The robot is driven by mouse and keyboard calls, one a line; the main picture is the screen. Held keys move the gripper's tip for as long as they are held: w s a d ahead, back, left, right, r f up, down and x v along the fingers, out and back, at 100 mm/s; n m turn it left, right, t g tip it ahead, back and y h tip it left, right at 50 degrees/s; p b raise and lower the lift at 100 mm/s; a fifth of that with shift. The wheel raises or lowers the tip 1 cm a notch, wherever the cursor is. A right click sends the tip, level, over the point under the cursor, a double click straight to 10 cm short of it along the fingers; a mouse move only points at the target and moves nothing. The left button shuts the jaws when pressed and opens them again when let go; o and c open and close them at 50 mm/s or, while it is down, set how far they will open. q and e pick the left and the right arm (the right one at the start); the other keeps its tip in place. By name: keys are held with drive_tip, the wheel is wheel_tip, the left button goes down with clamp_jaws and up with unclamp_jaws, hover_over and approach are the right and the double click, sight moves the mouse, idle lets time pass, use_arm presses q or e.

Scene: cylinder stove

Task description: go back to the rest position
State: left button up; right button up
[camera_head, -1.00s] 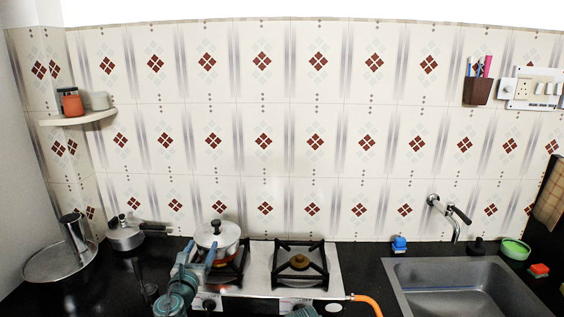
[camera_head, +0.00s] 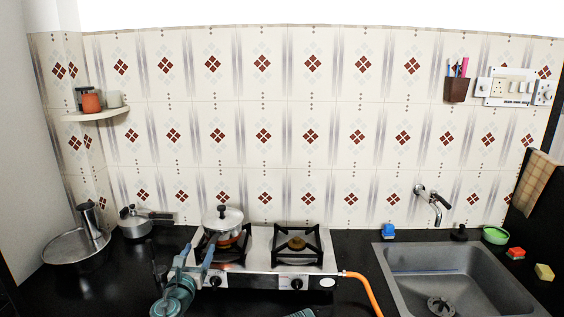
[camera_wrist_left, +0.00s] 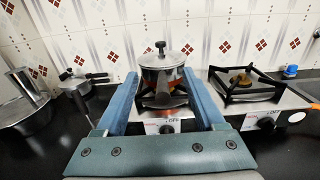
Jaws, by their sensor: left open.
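My left gripper (camera_head: 194,253) is open and empty in front of the left side of the stove (camera_head: 262,266). In the left wrist view its two blue fingers (camera_wrist_left: 165,105) stand wide apart. A lidded steel pot (camera_head: 222,220) sits on the left burner, beyond the fingertips and apart from them. The pot also shows in the left wrist view (camera_wrist_left: 162,76). The right burner (camera_head: 297,243) is bare. Of my right arm, only a small teal part shows at the bottom edge of the head view; its gripper is not seen.
A pressure cooker (camera_head: 136,223) and a wide steel pan (camera_head: 76,250) stand left of the stove. A sink (camera_head: 450,275) with a tap (camera_head: 432,198) is at the right. An orange hose (camera_head: 362,287) runs from the stove's right side. The black counter between hose and sink is clear.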

use_arm(q)
drive_tip(key=s+d+f+n+g+y, duration=0.25)
drive_tip(key=s+f+n+g, duration=0.35)
drive_tip(key=n, duration=0.7)
drive_tip(key=s+d+f+n+g+y, duration=0.1)
drive_tip(key=f+n+g+y, duration=0.2)
drive_tip(key=f+n, duration=0.65)
drive_tip(key=s+d+f+n+g+h, duration=0.2)
drive_tip(key=s+d+n+g, duration=0.2)
drive_tip(key=s+d, duration=0.3)
drive_tip(key=s+d+f+n+g+h, duration=0.1)
drive_tip(key=s+d+f+n+g, duration=0.2)
drive_tip(key=s, duration=0.7)
drive_tip(key=d+n+g+p, duration=0.1)
drive_tip(key=d+n+g, duration=0.1)
drive_tip(key=d+n, duration=0.1)
drive_tip(key=shift+s+d+f+h, duration=0.15)
drive_tip(key=shift+d+f+h, duration=0.1)
drive_tip(key=shift+d+h, duration=0.1)
